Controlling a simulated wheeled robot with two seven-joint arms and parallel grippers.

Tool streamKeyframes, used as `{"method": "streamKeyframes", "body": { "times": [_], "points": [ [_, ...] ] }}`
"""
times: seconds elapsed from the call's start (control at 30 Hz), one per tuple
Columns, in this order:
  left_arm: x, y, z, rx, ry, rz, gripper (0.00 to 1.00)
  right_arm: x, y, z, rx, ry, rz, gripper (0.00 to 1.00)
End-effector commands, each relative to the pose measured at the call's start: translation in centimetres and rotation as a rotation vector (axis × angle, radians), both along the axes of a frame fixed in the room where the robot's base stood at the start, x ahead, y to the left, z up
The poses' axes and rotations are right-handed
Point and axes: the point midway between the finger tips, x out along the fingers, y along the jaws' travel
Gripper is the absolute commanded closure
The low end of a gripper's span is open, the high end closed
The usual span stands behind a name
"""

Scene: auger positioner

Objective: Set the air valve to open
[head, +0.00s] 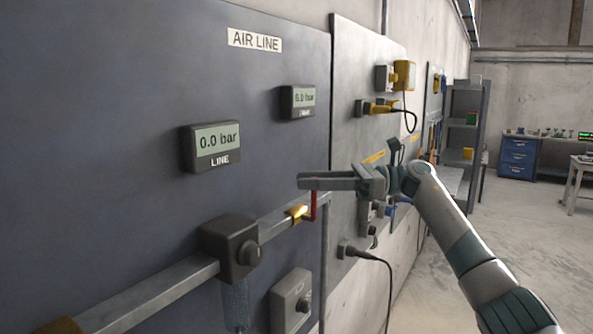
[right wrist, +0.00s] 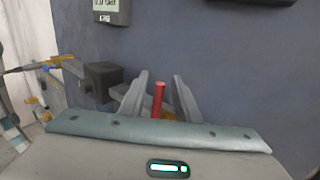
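The air valve is a small brass body (head: 298,212) on the grey pipe of the AIR LINE panel. Its red lever (head: 314,207) shows just beside the brass, roughly upright, with its top end at my right gripper. My right gripper (head: 312,182) reaches in from the right, over the lever. In the right wrist view the red lever (right wrist: 158,99) stands between the two spread fingers (right wrist: 160,84), with gaps visible on both sides. The fingers are open, and I see no clear contact. The LINE display (head: 217,140) reads 0.0 bar. My left gripper is not in view.
A second display (head: 298,101) reads about 6.0 bar. A dark box with a knob (head: 229,248) sits on the pipe left of the valve; a grey switch box (head: 291,300) is below. Plugs and cables (head: 384,107) hang on the neighbouring panel. The floor (head: 440,270) at right is clear.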

Motion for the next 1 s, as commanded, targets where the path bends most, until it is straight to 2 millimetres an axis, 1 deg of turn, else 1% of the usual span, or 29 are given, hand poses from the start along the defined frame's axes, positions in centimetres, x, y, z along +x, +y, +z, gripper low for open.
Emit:
{"method": "streamKeyframes", "body": {
  "times": [0.03, 0.1, 0.3, 0.67, 0.8, 1.0],
  "points": [
    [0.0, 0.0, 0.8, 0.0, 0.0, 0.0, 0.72, -0.1, 0.8, 0.4, 0.0, 0.0, 0.003, 0.71],
    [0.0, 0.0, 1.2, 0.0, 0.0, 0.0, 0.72, 0.0, 1.7, 0.4, 0.0, 0.0, 0.002, 0.71],
    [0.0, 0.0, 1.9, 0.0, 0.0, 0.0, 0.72, 0.0, 3.2, 0.1, 0.0, 0.0, 0.0, 0.71],
    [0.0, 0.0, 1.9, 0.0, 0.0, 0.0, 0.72, 0.0, 3.5, 0.0, 0.0, -0.001, 0.0, 0.71],
    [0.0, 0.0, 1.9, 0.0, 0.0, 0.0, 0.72, 0.0, 3.5, 0.0, 0.0, -0.001, 0.0, 1.0],
    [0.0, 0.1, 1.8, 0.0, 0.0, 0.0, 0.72, 0.0, 3.5, 0.0, 0.0, -0.002, -0.001, 1.0]
  ]
}}
